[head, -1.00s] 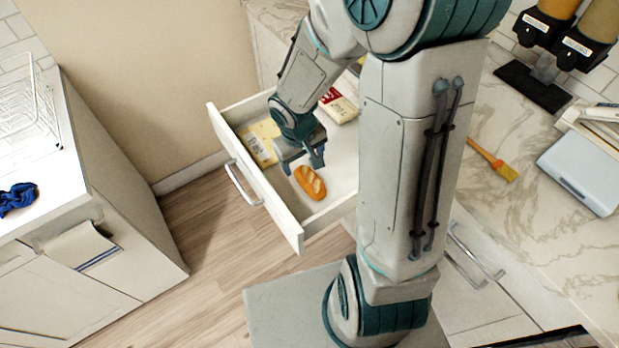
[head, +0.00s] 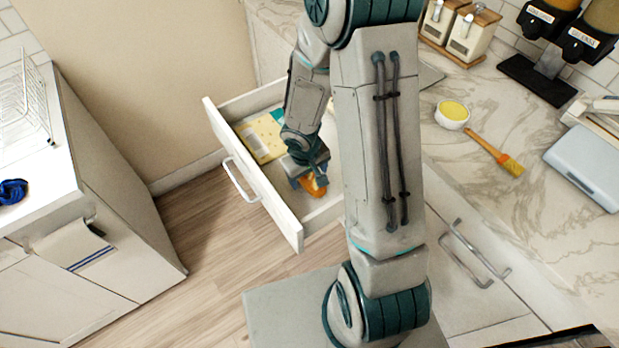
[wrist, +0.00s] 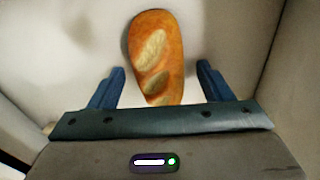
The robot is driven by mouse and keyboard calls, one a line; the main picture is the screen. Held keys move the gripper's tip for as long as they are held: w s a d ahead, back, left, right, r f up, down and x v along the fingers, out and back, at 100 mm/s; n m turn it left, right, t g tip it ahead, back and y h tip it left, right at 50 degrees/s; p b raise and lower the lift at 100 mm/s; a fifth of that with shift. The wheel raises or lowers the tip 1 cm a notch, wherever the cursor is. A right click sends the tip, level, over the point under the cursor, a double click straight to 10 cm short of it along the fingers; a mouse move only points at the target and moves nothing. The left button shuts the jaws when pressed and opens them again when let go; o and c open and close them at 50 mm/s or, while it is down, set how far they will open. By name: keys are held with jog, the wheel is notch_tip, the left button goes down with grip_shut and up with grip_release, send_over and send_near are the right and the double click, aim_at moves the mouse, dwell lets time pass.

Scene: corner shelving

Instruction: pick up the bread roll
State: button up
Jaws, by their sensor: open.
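The bread roll (head: 314,186) lies in the open drawer, partly hidden under my gripper (head: 309,182) in the head view. In the wrist view the orange-brown bread roll (wrist: 155,62) with pale scores lies on the drawer floor, lengthwise between and beyond the fingers. My gripper (wrist: 161,87) is open, with one blue finger on each side of the roll and a gap on both sides. The roll's near end is hidden behind the gripper's body.
The drawer's front panel (head: 252,180) and side walls stand close around the gripper. A yellow packet (head: 262,138) lies in the drawer at the back left. The counter (head: 480,210) at the right holds a brush (head: 495,152) and a small bowl (head: 452,114).

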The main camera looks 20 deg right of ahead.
jog(key=c, duration=1.1)
jog(key=shift+r, duration=0.1)
